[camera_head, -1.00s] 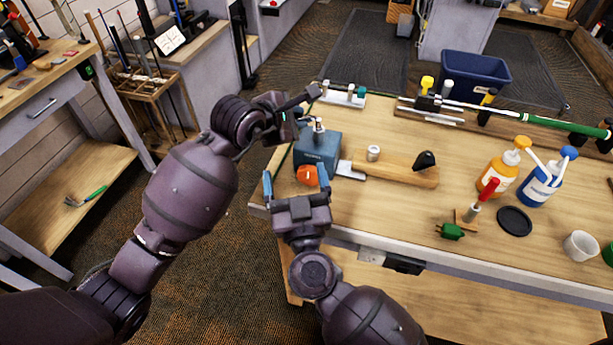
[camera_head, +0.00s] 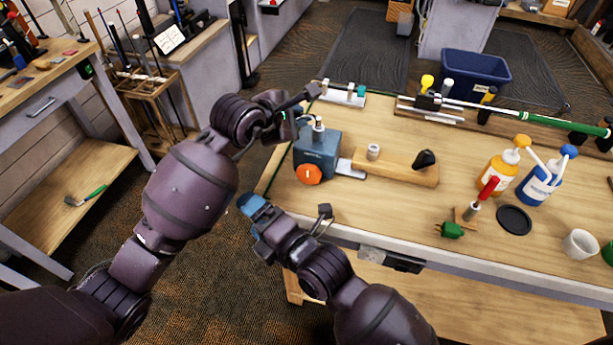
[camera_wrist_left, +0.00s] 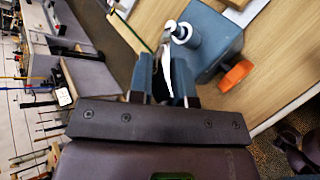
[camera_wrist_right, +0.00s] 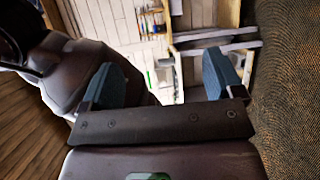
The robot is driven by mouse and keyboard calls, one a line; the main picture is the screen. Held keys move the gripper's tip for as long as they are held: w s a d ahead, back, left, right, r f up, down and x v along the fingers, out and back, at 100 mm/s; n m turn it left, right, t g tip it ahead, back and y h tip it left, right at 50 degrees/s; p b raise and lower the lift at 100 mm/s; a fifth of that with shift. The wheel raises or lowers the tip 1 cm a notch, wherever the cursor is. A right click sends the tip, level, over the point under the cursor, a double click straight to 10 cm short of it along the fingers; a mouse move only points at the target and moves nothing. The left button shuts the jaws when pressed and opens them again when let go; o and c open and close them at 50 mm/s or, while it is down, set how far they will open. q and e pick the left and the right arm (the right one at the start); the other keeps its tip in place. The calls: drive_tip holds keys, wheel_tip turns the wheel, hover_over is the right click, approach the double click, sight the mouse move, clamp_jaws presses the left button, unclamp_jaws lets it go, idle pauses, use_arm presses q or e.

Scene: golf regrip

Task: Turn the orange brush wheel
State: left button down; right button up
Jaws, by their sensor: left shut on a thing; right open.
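The orange brush wheel (camera_head: 308,174) is on the front of a blue-grey box (camera_head: 318,150) at the bench's near left corner. A short pale mark shows on its face. It also shows in the left wrist view (camera_wrist_left: 235,76), edge-on at the box's side. My left gripper (camera_head: 303,122) is at the silver post on top of the box. In its wrist view it is shut on a thin silver piece (camera_wrist_left: 165,65) beside that post; the grip is partly hidden. My right gripper (camera_head: 255,206) is open and empty, off the bench's left edge, apart from the wheel.
A wooden block (camera_head: 395,168) with a silver cylinder and black piece lies right of the box. An orange bottle (camera_head: 497,172) and blue bottle (camera_head: 545,183) stand farther right. A green-gripped club (camera_head: 540,121) lies along the back.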

wheel_tip(320, 180, down, 4)
drive_tip(key=w+a+n+g+h, duration=0.1)
drive_tip(key=n+h, duration=0.3)
drive_tip(key=n+t+h, duration=0.1)
drive_tip(key=t+h, duration=0.1)
drive_tip(key=h, duration=1.2)
approach(308, 176)
drive_tip(key=x, duration=0.9)
drive_tip(key=shift+w+f, duration=0.1)
drive_tip(key=shift+w, duration=0.05)
drive_tip(key=c, duration=0.9)
drive_tip(key=shift+y, duration=0.4)
